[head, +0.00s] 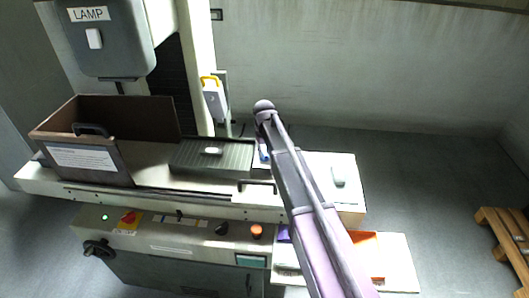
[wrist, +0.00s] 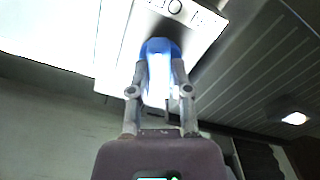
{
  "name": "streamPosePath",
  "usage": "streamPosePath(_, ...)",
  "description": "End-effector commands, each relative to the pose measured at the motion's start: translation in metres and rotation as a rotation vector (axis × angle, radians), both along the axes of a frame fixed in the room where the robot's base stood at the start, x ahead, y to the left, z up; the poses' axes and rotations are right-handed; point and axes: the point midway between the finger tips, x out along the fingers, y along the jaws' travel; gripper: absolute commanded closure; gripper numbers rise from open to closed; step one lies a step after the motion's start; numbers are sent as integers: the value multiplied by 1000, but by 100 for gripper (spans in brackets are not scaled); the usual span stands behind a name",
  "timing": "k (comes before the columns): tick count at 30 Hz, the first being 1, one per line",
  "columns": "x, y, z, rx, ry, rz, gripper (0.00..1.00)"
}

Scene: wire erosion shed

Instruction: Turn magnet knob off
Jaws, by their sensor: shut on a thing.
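The blue magnet knob (wrist: 160,46) stands out from a pale plate (wrist: 205,32) with printed marks, one of them a black circle. My gripper (wrist: 161,65) has one finger on each side of the knob and is shut on it. The knob's far side and part of its pointer are hidden. In the head view, only a bit of blue (head: 263,153) shows beside my arm, which hides my fingers. The grey ribbed magnet plate (head: 190,158) lies to its left, with a small bright piece (head: 212,150) on top.
A brown open-topped box (head: 82,158) with a handle stands left of the ribbed plate. A grey lamp box (head: 100,40) hangs above. The front panel carries a red switch (head: 129,217) and an orange button (head: 256,231).

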Motion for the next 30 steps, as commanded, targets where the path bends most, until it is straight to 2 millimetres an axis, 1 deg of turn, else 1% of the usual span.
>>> streamPosePath(6,-1,0,0,-1,2,173,100)
streamPosePath(12,-1,0,0,-1,2,276,100)
streamPosePath(18,-1,0,0,0,2,323,100)
streamPosePath(30,-1,0,0,0,2,331,100)
